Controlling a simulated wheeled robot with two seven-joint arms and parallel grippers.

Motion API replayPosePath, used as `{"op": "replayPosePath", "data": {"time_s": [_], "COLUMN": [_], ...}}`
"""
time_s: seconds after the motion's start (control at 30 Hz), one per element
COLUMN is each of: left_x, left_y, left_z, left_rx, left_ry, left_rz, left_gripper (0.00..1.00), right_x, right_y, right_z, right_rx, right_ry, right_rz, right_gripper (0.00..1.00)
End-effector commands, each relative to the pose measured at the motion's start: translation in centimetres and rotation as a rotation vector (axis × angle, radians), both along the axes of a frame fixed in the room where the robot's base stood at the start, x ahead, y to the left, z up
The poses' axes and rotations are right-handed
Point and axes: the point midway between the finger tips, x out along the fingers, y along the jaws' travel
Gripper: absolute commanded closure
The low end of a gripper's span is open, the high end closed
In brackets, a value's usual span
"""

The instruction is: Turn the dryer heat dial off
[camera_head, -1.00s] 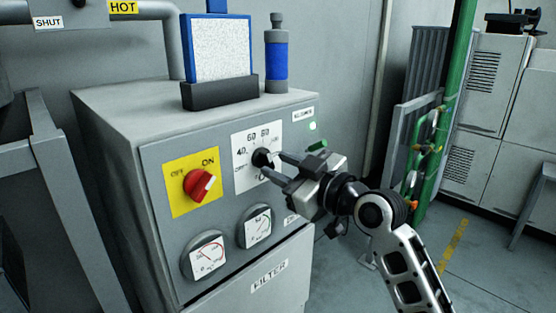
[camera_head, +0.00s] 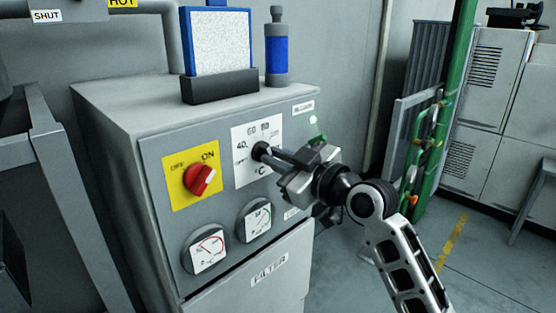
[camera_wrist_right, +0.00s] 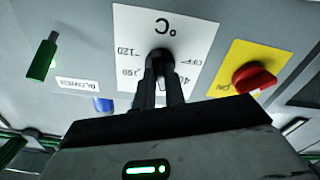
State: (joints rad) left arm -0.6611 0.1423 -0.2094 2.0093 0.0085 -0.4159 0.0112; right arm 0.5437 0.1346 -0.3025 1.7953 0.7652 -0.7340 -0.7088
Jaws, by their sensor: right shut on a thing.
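The heat dial is a small black knob (camera_head: 262,150) on a white plate (camera_head: 243,174) marked with numbers and °C, on the front of the grey dryer cabinet (camera_head: 120,160). My right gripper (camera_head: 268,153) is at the dial with its fingers shut on the knob. In the right wrist view the black knob (camera_wrist_right: 160,58) shows between the fingertips (camera_wrist_right: 160,72), upside down, with OFF, 40 and 120 readable around it. The fingers hide part of the scale, and the knob's pointer is too small to tell. My left gripper is not in view.
A red switch (camera_head: 199,179) on a yellow OFF/ON plate is left of the dial. Two gauges (camera_head: 206,252) sit below. A green part (camera_wrist_right: 41,58) sticks out beside the BLOWER label. A green pipe frame (camera_head: 440,120) stands right; floor between is clear.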

Motion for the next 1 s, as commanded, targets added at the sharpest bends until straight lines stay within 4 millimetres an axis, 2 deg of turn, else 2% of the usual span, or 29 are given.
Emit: {"op": "replayPosePath", "data": {"time_s": [0.2, 0.5, 1.0], "left_x": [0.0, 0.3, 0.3], "left_y": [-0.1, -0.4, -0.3], "left_z": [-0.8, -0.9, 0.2], "left_rx": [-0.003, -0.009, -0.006], "left_ry": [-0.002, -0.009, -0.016], "left_rz": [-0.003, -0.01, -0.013], "left_gripper": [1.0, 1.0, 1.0], "right_x": [0.0, 0.0, 0.0], "right_y": [-0.1, -0.1, -0.1], "right_z": [-0.3, -0.2, 0.1], "right_rx": [-0.104, -0.313, -0.676], "right_ry": [-0.082, -0.259, -0.562], "right_rz": [-0.001, 0.0, 0.001], "right_gripper": [1.0, 1.0, 1.0]}}
